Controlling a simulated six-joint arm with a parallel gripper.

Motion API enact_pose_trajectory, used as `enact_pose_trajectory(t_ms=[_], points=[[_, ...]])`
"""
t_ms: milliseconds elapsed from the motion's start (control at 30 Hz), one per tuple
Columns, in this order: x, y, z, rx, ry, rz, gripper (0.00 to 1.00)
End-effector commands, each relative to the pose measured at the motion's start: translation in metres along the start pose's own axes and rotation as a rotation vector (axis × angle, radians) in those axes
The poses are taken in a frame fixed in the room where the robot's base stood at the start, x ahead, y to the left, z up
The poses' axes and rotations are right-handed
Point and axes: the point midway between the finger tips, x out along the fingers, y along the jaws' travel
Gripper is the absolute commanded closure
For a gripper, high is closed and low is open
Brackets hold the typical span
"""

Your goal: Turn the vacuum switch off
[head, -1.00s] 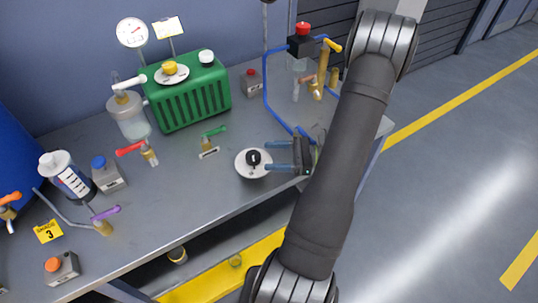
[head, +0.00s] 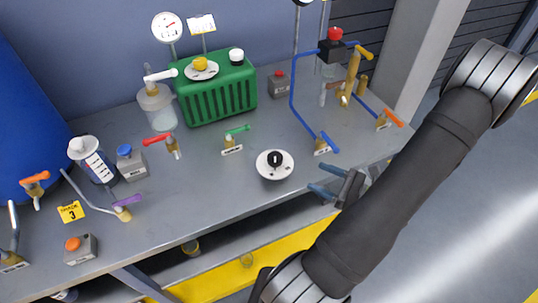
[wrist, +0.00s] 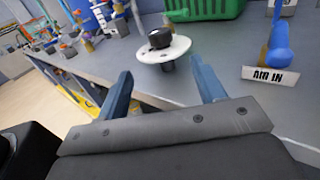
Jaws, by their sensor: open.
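A round white dial plate (head: 262,170) with a black knob (head: 275,158) stands near the bench's front edge; I take it for the rotary switch, but no vacuum label is readable. The knob's setting is too small to tell. My gripper (head: 316,180) has blue fingers spread open and empty, to the right of and in front of the dial, apart from it. In the wrist view the dial plate (wrist: 178,51) and black knob (wrist: 160,39) lie beyond and between the fingertips of my gripper (wrist: 161,70).
A blue-handled valve (head: 327,144) stands right of the dial, with its AIR IN label (wrist: 270,75) in the wrist view. A green-handled valve (head: 232,140) stands left of it. A green ribbed tank (head: 215,95) is behind. Bare bench lies around the dial.

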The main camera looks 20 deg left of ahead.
Motion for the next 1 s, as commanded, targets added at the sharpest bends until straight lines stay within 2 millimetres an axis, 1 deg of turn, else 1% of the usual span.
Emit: enact_pose_trajectory(t_ms=[167,600,1000], points=[[0.021,0.001,0.000,0.001,-0.001,0.006,0.37],[0.087,0.002,0.000,0.001,-0.001,0.007,0.37],[0.142,0.001,0.000,0.000,0.000,0.007,0.37]])
